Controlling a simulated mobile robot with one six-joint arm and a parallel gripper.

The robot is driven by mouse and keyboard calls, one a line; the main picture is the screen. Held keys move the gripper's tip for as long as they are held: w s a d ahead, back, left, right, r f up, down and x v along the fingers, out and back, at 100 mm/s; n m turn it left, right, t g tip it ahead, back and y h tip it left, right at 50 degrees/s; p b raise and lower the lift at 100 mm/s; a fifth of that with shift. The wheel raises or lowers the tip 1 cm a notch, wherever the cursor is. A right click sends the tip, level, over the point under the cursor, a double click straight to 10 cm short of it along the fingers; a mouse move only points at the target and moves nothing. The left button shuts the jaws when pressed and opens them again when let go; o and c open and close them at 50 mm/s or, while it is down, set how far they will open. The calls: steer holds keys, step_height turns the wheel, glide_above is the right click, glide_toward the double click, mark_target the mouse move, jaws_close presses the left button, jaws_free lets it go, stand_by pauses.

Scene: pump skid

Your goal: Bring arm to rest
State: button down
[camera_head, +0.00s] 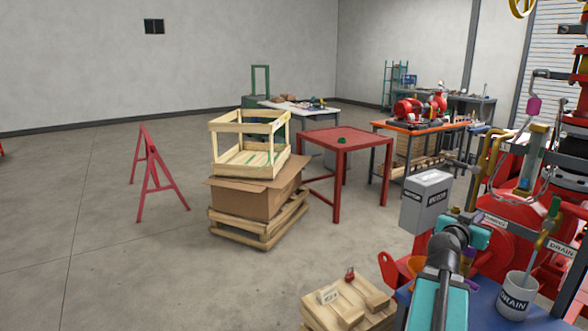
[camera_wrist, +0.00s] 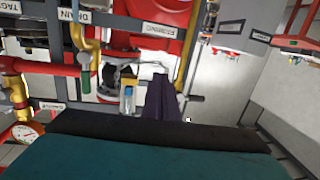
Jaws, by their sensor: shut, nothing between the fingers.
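My arm (camera_head: 439,290), teal and dark grey, reaches in from the bottom right of the head view, close to the red pump skid (camera_head: 505,200). My gripper (camera_wrist: 162,80) shows in the wrist view as two dark purple fingers pressed together, with nothing held. Behind the fingers are red and yellow pipes, a small glass with a blue part and tags, one reading DRAIN. In the head view the fingers cannot be clearly made out among the skid's parts.
A white DRAIN cup (camera_head: 517,295) stands on a blue surface beside my arm. A grey box (camera_head: 426,200) is just beyond it. A wooden crate (camera_head: 345,305) with small items is to the left. A red table (camera_head: 345,140) stands further back. Open floor lies at the left.

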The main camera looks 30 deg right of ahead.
steer(key=w+a+f+n+t+y, duration=0.2)
steer(key=w+a+f+y, duration=0.1)
steer(key=w+a+f, duration=0.65)
steer(key=w+a+f+n+t+y, duration=0.1)
steer(key=w+a+f+n+y, duration=0.1)
steer(key=w+a+f, duration=0.75)
steer(key=w+a+f+n+g+y, duration=0.1)
steer(key=w+a+f+n+y, duration=0.1)
steer(key=a+f, duration=0.8)
steer(key=w+a+f+n+y, duration=0.15)
steer(key=a+f, duration=0.55)
steer(key=f, duration=0.8)
steer(key=s+a+f+n+g+y, duration=0.2)
steer(key=s+a+f, duration=0.4)
steer(key=a+f, duration=0.4)
steer(key=s+a+f+n+g+y, duration=0.1)
steer(key=s+a+f+g+y, duration=0.2)
steer(key=s+a+f, duration=0.55)
steer(key=s+a+f+n+g+y, duration=0.1)
steer(key=s+a+f+n+g, duration=0.1)
steer(key=s+a, duration=0.4)
steer(key=s+a+f+n+g+y, duration=0.2)
steer(key=s+a, duration=0.4)
steer(key=s, duration=0.5)
steer(key=shift+s+a+f+n+g, duration=0.2)
steer(key=shift+f+n+g, duration=0.25)
steer(key=shift+g, duration=0.75)
